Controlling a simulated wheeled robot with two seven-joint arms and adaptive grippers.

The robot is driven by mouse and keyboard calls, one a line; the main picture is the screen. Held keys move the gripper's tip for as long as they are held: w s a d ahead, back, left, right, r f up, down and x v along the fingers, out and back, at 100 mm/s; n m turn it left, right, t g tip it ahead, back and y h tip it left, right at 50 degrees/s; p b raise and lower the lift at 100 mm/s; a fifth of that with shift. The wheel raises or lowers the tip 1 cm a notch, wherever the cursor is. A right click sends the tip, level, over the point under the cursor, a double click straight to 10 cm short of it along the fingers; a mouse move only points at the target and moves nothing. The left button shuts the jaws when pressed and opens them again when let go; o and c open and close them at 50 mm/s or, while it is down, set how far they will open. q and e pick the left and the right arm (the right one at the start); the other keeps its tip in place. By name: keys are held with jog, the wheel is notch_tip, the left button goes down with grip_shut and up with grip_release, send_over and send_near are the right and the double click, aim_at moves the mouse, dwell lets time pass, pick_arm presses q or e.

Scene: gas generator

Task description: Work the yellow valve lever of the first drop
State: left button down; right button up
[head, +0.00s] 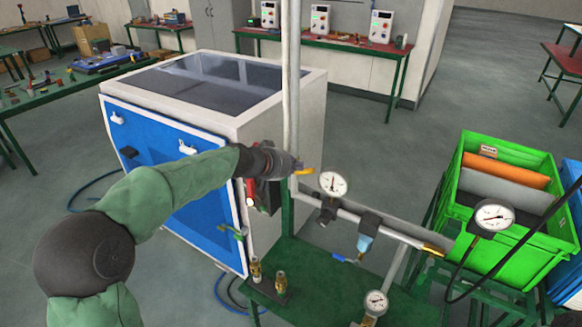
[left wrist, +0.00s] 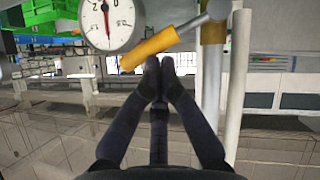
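A yellow valve lever (head: 304,171) sits on the grey pipe at the machine's right corner, just left of a round gauge (head: 333,183). In the left wrist view the lever (left wrist: 160,46) slants across in front of my fingertips, beside the gauge (left wrist: 112,22). My left gripper (head: 294,163) is at the lever. In the left wrist view its fingers (left wrist: 160,62) are together at the tips, with the lever just beyond them; I cannot tell whether they touch it. A second yellow lever (head: 433,250) is farther right along the pipework. My right gripper is not in view.
The vertical pipe (head: 291,90) rises close beside my left gripper. A blue and white machine (head: 180,165) stands behind my left arm. The green bench (head: 310,275) holds brass fittings (head: 281,282) and a lower gauge (head: 376,302). A green crate (head: 500,225) stands at right.

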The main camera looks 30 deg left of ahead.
pick_arm(q)
jog(key=shift+d+f+m+y+b, duration=0.4)
jog(key=shift+d+f+y+b, duration=0.1)
jog(key=shift+d+f+b, duration=0.55)
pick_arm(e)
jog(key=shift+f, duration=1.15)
pick_arm(q)
jog(key=shift+f, duration=0.15)
jog(key=shift+a+r+p, duration=0.1)
jog(key=shift+r+p, duration=0.3)
jog(key=shift+r, duration=0.15)
jog(key=w+d+r+p+v, duration=0.1)
jog(key=p+v, duration=0.2)
jog(key=v, duration=0.9)
jog(key=shift+r, duration=0.45)
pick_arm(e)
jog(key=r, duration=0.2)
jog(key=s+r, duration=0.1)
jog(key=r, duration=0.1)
